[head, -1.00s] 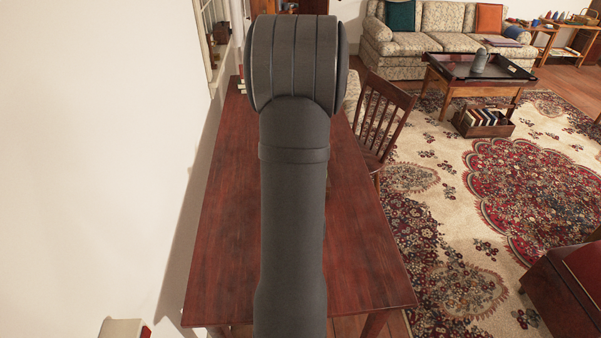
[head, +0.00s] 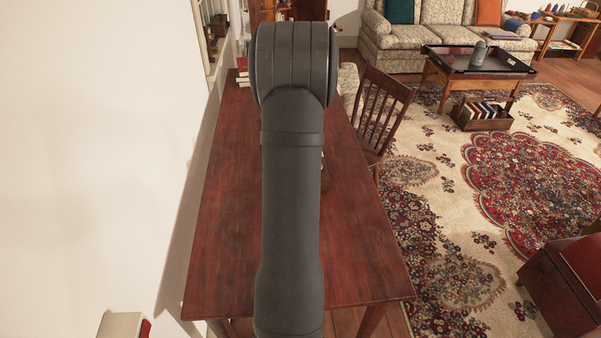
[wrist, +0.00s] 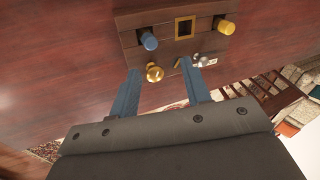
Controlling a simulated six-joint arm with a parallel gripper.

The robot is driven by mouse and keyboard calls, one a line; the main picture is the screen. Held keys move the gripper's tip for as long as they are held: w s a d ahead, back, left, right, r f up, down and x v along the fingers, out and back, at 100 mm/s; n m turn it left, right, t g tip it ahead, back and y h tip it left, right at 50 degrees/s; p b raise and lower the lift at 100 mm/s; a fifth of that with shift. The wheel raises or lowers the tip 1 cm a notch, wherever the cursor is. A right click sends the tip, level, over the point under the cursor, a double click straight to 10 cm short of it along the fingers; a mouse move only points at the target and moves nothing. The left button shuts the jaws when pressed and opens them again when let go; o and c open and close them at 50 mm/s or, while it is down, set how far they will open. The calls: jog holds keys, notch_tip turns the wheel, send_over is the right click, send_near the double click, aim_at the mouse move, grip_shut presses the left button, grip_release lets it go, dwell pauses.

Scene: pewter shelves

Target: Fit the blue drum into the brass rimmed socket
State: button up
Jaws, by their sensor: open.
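In the wrist view a dark wooden block (wrist: 170,47) lies on the red-brown table. The blue drum (wrist: 149,41) stands in its left part, seen by its top end. The square brass rimmed socket (wrist: 185,27) is right of the drum, with a dark, empty-looking opening. In the head view my arm hides the gripper and most of the block; only a sliver of the block (head: 325,172) shows.
On the block are a yellow peg (wrist: 226,27) at the right, a round brass piece (wrist: 154,73) near the left fingertip, and small metallic parts (wrist: 206,60) near the right one. A wooden chair (head: 382,110) stands at the table's right edge. The table (head: 225,230) is otherwise mostly clear.

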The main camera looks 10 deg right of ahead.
notch_tip(320, 180, up, 9)
jog(key=w+m+g, duration=0.1)
jog(key=m+g, duration=0.3)
jog(key=m, duration=0.2)
jog(key=shift+y, duration=0.3)
jog(key=f, duration=1.7)
jog(key=shift+w+a, duration=0.15)
jog(key=shift+a, duration=0.2)
jog(key=shift+r, duration=0.1)
jog(key=shift+c, duration=0.4)
grip_shut()
